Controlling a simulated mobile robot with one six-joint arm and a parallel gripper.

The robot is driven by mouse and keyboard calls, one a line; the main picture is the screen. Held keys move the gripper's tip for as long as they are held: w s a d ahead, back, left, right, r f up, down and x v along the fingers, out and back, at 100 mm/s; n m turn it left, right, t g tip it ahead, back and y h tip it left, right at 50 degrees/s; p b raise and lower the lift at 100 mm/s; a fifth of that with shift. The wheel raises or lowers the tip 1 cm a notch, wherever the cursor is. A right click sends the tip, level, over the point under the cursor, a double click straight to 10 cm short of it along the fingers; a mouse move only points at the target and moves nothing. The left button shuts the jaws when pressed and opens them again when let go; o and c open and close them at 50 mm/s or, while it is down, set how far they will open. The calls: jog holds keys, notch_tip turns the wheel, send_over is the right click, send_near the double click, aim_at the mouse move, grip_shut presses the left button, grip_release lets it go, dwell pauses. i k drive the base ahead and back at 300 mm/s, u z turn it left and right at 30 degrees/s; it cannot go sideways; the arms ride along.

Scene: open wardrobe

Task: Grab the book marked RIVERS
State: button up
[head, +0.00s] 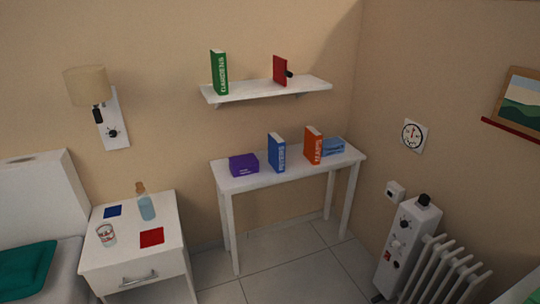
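A blue book (277,152) stands upright near the middle of the white side table against the back wall. The white lettering down its spine is small but appears to read RIVERS. The spine faces me. A purple book or box (243,165) lies to its left, and an orange book (313,146) stands upright to its right with a gap between. My gripper is not in view.
A lighter blue thing (334,146) lies at the table's right end. A wall shelf (250,93) above holds a green book (219,72) and a red upright thing (280,70). A nightstand (118,225) stands left, a radiator (440,268) right. Floor before the table (295,265) is clear.

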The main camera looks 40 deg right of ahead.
aim_at(276, 144)
jog(key=z, duration=0.05)
jog(key=i, duration=1)
jog(key=u, duration=0.1)
